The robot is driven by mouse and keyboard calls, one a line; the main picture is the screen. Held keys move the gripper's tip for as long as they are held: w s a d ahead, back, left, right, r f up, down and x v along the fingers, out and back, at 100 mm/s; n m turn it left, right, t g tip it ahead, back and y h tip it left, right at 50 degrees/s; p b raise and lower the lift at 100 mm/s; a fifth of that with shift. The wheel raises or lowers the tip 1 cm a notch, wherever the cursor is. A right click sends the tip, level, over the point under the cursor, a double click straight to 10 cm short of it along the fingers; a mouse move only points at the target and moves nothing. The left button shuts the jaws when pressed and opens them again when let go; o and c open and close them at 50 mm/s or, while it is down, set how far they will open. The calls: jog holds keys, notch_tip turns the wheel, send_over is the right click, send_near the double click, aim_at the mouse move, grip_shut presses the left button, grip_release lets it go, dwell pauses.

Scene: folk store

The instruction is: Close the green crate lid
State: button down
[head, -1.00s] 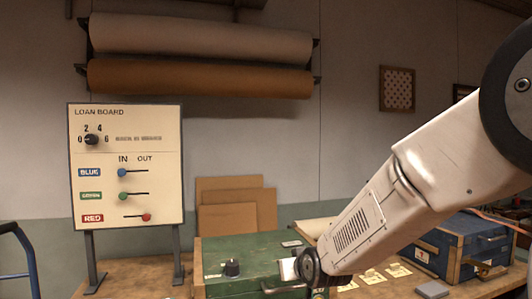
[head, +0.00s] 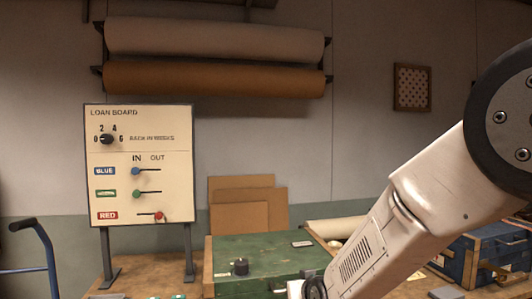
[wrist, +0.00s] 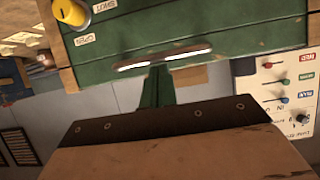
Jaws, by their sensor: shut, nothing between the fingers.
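The green crate (head: 275,265) stands on the bench at the lower middle of the head view. Its broad green face carries a dark knob (head: 241,267) and a small pale plate. I see no raised lid there, but cannot tell whether it is fully down. In the upside-down wrist view, the crate (wrist: 225,28) fills the top, with a yellow-topped knob (wrist: 70,12) beside OPEN and SHUT labels and a metal handle (wrist: 160,61). My gripper (wrist: 157,70) is shut and empty, its tips close to the handle; contact cannot be told. The head view does not show the fingers.
The loan board (head: 140,165) stands left of the crate. Cardboard sheets (head: 240,215) lean behind it. A blue crate (head: 490,255) sits at the right, partly behind my arm. A blue tubular frame (head: 45,250) stands at the far left.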

jog(key=f, duration=0.1)
jog(key=s+f+g, duration=0.1)
jog(key=f, duration=0.1)
jog(key=shift+s+d, duration=0.15)
jog(key=shift+d, duration=0.05)
notch_tip(320, 180, up, 7)
jog(key=s+d+f+g+h, duration=0.1)
jog(key=s+d+f+g, duration=0.15)
jog(key=s+f, duration=0.45)
jog(key=s+d+f+g, duration=0.2)
jog(key=s+f+g, duration=0.15)
jog(key=s, duration=0.75)
jog(key=s+d+r+m+g, duration=0.1)
jog(key=s+d+r, duration=0.3)
jog(key=s, duration=0.2)
jog(key=s+d+r+g+h, duration=0.1)
jog(key=s+d+r, duration=0.3)
jog(key=s, duration=0.3)
jog(key=s+d+r+m+g+h, duration=0.1)
jog(key=s+d+r+g, duration=0.1)
jog(key=s+d+r, duration=0.2)
jog(key=s+r, duration=0.2)
jog(key=s, duration=0.1)
jog(key=shift+s+d+r+m, duration=0.15)
jog(key=shift+m, duration=0.15)
